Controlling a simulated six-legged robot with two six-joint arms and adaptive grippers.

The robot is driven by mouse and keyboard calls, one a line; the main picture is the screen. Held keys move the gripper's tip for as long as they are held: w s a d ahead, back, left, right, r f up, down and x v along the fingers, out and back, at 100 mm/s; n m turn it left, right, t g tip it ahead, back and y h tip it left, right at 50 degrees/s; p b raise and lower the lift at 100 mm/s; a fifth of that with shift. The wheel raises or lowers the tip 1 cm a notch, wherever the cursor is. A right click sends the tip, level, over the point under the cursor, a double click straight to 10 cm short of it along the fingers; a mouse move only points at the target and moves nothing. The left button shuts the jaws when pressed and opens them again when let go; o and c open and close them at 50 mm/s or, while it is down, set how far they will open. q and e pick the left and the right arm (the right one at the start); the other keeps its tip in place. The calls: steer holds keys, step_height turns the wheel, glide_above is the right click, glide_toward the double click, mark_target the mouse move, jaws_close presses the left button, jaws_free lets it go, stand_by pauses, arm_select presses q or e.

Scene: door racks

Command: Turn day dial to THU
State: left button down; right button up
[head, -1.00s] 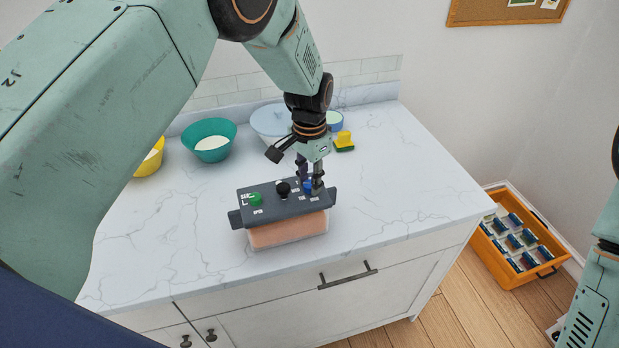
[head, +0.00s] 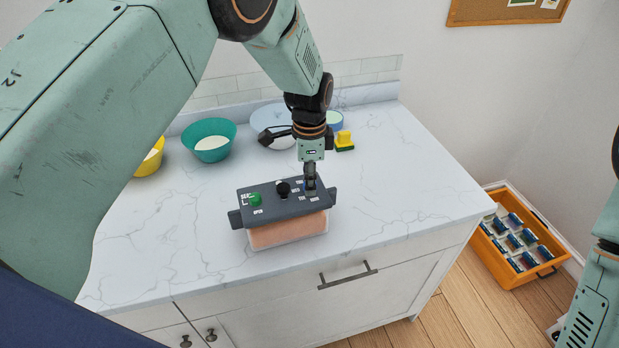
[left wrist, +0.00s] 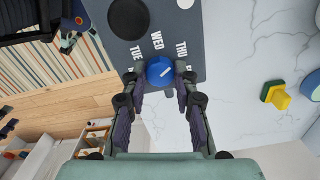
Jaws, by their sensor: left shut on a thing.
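The day dial is a blue round knob (left wrist: 160,70) on a dark grey panel (head: 280,205). The labels TUE, WED and THU show around it in the left wrist view, with another label partly hidden. The white line on the dial slants up to the right, roughly on the THU side; its exact aim is hard to tell. My left gripper (head: 311,188) points down at the panel's right part. In the left wrist view its fingers (left wrist: 160,75) are shut on the dial from both sides. In the head view they mostly hide it. My right gripper is out of view.
A black knob (head: 283,188) and a green knob (head: 255,199) are on the same panel. Bowls, including a teal one (head: 209,140), and a yellow-green sponge (head: 344,141) stand behind. An orange crate (head: 516,236) is on the floor. The counter's right side is clear.

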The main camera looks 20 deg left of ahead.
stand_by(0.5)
arm_select(q)
steer(key=c, duration=1)
jaws_free()
step_height(320, 180, up, 12)
steer(key=shift+r, duration=0.1)
steer(key=shift+s, duration=0.15)
